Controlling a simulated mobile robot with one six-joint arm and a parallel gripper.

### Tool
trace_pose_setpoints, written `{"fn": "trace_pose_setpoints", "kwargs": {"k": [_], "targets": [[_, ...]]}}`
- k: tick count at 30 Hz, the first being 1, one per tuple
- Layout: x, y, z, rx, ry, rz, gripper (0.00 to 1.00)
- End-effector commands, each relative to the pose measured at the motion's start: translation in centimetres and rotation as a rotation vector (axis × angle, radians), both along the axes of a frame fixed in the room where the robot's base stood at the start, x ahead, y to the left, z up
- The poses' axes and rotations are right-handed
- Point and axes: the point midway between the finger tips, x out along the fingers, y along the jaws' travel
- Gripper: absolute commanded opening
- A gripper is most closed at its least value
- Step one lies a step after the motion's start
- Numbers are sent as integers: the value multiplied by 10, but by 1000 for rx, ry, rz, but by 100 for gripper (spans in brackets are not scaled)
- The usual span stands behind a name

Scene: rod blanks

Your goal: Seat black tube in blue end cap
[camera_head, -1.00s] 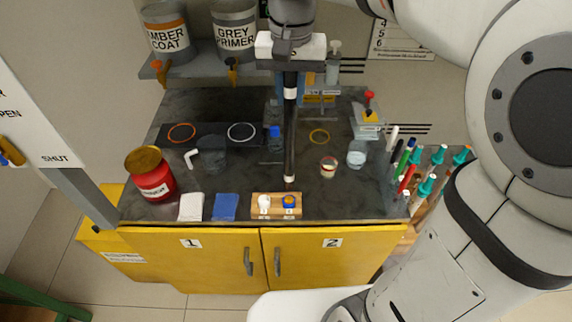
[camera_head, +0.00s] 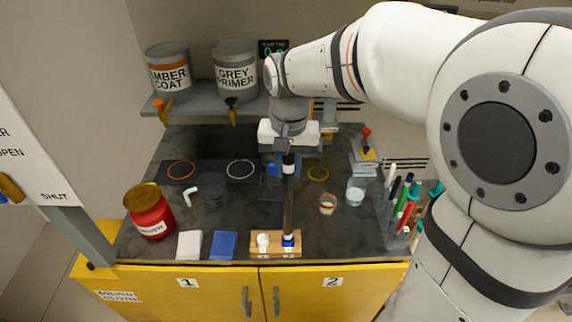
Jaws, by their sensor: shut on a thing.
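My gripper (camera_head: 288,148) is shut on the upper part of the black tube (camera_head: 288,200) and holds it upright. The tube has a white band near its top and a pale mark near its lower end. Its lower end meets the blue end cap (camera_head: 288,241) on the wooden block (camera_head: 275,253) at the front of the bench. Whether the tube is inside the cap or only just above it I cannot tell. A white end cap (camera_head: 263,240) sits beside the blue one on the same block.
A blue cloth (camera_head: 223,245) and a white cloth (camera_head: 189,245) lie left of the block. A red can (camera_head: 149,211) stands further left. A small jar (camera_head: 327,204) and a glass beaker (camera_head: 356,191) stand to the right. Colored markers (camera_head: 405,205) stand at the right edge.

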Motion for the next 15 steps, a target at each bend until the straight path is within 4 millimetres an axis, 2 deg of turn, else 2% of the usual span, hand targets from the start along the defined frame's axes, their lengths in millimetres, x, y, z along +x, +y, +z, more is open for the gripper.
{"fn": "trace_pose_setpoints", "kwargs": {"k": [1,8,15], "targets": [[0,0,-1,0,0,0,24],[0,0,0,0,0,1,43],[0,1,0,0,0,1,43]]}}
